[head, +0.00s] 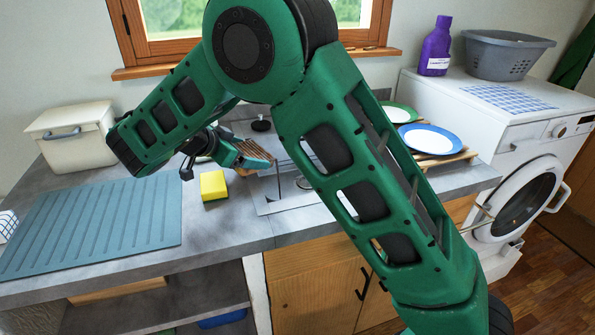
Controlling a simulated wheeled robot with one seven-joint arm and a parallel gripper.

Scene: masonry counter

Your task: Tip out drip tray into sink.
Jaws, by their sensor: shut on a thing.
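My gripper (240,158) is beyond my arm's elbow, at the left edge of the sink area. It is shut on a small brown ribbed piece (256,149), which looks like the drip tray. The piece appears tilted and lies partly behind the gripper, so its full shape and anything in it are hidden. The metal sink (268,208) is set in the grey counter, just right of and below the gripper. My forearm covers much of the sink.
A yellow sponge (214,186) lies left of the sink. A blue-grey ribbed mat (100,222) covers the left counter, with a cream bin (72,140) behind it.

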